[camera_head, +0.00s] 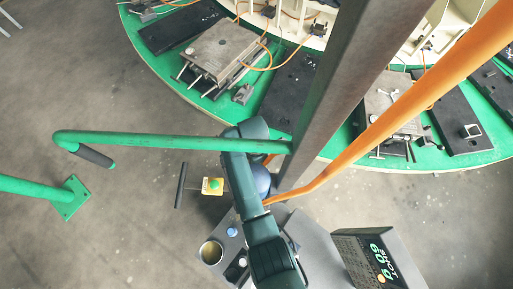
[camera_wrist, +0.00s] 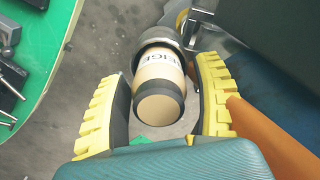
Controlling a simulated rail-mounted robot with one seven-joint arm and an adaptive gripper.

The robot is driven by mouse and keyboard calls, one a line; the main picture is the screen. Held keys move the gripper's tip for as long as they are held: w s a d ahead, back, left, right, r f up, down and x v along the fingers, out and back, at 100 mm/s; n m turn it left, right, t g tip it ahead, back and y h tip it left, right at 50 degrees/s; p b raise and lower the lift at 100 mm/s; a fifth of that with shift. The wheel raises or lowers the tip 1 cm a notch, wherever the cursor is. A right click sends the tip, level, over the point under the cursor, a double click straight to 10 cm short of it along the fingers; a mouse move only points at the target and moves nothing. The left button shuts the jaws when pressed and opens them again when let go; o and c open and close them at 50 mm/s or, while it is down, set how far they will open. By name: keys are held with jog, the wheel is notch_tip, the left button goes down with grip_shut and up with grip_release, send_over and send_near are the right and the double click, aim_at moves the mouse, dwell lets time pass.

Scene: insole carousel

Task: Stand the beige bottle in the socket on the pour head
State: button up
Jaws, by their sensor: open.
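The beige bottle (camera_wrist: 155,80) shows in the wrist view with part of a dark-lettered white label and a dark band around its near end. Its far end sits inside a grey round socket (camera_wrist: 163,34), whose rim curves around it. How deep it sits is hidden. My gripper (camera_wrist: 160,72) is open, with one yellow-ribbed finger on each side of the bottle. A narrow gap shows on the left; on the right the finger is very close, and I cannot tell whether it touches. In the head view my arm hides the bottle and the gripper.
A green carousel (camera_head: 190,88) with metal moulds curves across the back. A grey post (camera_head: 335,95), an orange pipe (camera_head: 415,100) and a green rail (camera_head: 170,140) stand close to my arm. A cup (camera_head: 211,252) and a display box (camera_head: 365,260) are in front.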

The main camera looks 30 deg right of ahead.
jog(key=shift+a+r+b, duration=0.1)
jog(key=shift+r+b, duration=0.2)
jog(key=shift+r, duration=1.85)
